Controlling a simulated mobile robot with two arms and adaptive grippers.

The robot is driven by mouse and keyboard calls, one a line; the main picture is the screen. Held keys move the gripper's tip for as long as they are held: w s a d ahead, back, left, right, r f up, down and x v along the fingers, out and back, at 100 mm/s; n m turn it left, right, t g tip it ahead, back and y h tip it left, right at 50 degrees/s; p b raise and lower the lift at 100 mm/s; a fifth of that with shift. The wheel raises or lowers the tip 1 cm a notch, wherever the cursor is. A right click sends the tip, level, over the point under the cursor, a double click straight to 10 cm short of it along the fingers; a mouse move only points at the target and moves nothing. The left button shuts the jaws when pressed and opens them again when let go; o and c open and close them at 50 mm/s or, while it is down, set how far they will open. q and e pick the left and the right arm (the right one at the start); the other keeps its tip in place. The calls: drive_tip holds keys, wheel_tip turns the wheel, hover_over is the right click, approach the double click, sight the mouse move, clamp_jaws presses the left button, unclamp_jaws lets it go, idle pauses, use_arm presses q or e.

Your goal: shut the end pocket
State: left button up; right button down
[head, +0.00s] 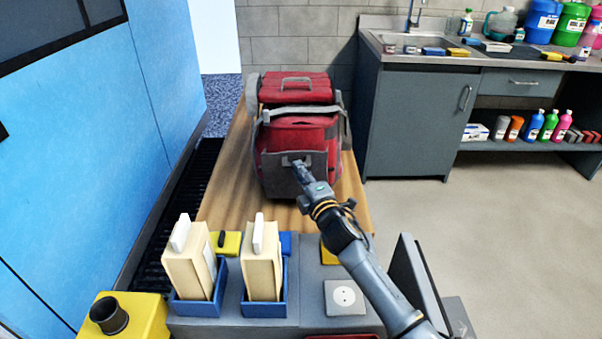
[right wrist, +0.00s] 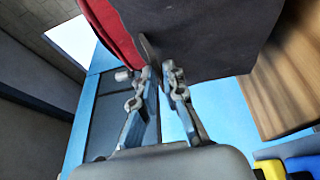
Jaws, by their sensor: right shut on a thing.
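A red and grey tool bag (head: 300,128) stands on a wooden-topped bench. Its near end carries a grey end pocket panel (head: 277,180); I cannot tell how far its upper edge stands from the red body. My right gripper (head: 299,168) reaches the upper middle of this panel and is shut on its edge or tab. In the right wrist view, the right gripper's fingers (right wrist: 162,80) are close together at the edge of the dark grey panel (right wrist: 205,40), with red fabric (right wrist: 110,28) beside it. The fingers hide the gripped spot. My left gripper is not in view.
Bare wood (head: 228,195) shows around the bag. Two cream blocks with white handles stand in blue holders (head: 263,308) in front, beside a yellow box with a black cup (head: 108,315). A blue wall (head: 120,120) is left; a sink cabinet (head: 415,125) stands back right.

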drive_tip(key=shift+r, duration=0.2)
drive_tip(key=c, duration=1.4)
unclamp_jaws()
drive_tip(key=shift+f, duration=0.1)
drive_tip(key=v, duration=1.1)
drive_tip(key=shift+s, duration=0.4)
drive_tip(key=shift+d+f, duration=0.1)
drive_tip(key=shift+d, duration=0.05)
